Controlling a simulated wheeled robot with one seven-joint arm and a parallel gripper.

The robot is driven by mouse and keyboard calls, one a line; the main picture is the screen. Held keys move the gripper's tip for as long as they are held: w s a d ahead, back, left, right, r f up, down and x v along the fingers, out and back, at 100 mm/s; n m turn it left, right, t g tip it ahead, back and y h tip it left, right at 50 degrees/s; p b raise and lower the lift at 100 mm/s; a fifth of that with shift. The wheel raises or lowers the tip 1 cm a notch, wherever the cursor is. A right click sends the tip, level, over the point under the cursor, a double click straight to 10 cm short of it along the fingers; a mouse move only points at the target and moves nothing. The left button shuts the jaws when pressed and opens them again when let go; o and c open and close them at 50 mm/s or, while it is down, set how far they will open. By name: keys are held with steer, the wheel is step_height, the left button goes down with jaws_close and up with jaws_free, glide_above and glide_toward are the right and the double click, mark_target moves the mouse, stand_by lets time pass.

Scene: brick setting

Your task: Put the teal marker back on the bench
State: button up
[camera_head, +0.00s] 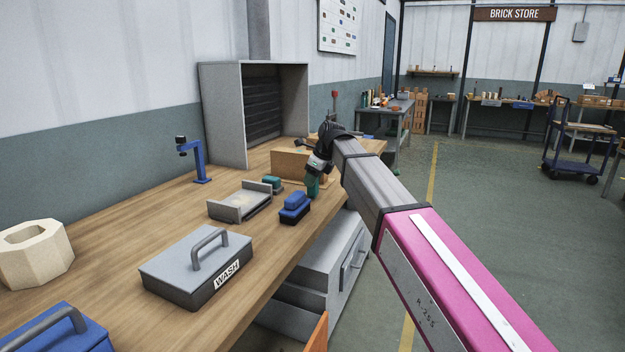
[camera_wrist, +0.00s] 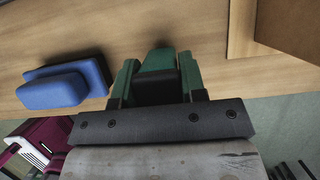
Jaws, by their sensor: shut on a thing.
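My gripper (camera_head: 313,180) is over the bench near its front edge, beyond the blue block. In the wrist view my gripper (camera_wrist: 156,82) has its green fingers closed on the teal marker (camera_wrist: 157,60), which shows a teal face and a dark part between them. I cannot tell whether the marker touches the bench. The bench (camera_head: 120,230) has a wooden top, which fills much of the wrist view (camera_wrist: 60,30).
A blue block (camera_head: 295,201) with a dark base stands just nearer than my gripper. A small teal block (camera_head: 272,183) is beside a grey tray (camera_head: 238,207). A wooden box (camera_head: 289,164) stands behind. The WASH box (camera_head: 180,262) is nearer; bare wood lies between.

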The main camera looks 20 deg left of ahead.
steer(key=shift+f, duration=0.15)
steer(key=o, duration=0.8)
steer(key=shift+c, duration=0.2)
steer(key=v, duration=1.2)
steer(key=w+d+f+n+h, duration=0.2)
steer(key=d+f+n, duration=0.6)
steer(key=d+f, duration=1.65)
steer(key=s+d+f+n+h, duration=0.1)
steer(key=s+d+f+n, duration=0.4)
steer(key=d+f, duration=0.6)
steer(key=s+d+f+n+h, duration=0.1)
steer(key=s+d+f+n, duration=0.5)
steer(key=s+d+f, duration=0.4)
steer(key=shift+d+f+h, duration=0.3)
steer(key=shift+d+f, duration=0.4)
